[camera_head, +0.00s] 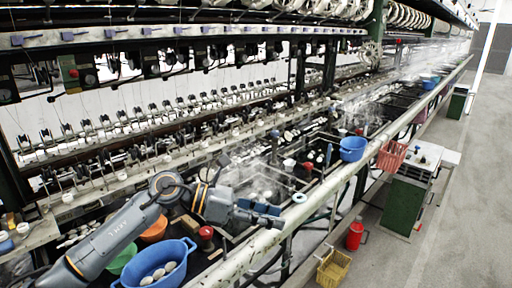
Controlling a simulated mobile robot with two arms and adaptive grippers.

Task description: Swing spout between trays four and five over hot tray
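My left gripper (268,214) is at the end of the grey arm that comes in from the lower left. It is over the near side of the basin row, close to the pale front rail (262,240). Its fingers are small and dark here, and I cannot tell whether they are open or shut. Just beyond it is a steaming tray (262,186) with pale cocoons in it. I cannot pick out the spout or tell the tray numbers. My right gripper is not in view.
A blue basket (152,282) of cocoons, an orange bowl (154,229) and a green bowl (123,257) are near my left arm. A red-topped item (206,233) stands beside them. Blue (353,149) and red (391,156) baskets hang along the rail.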

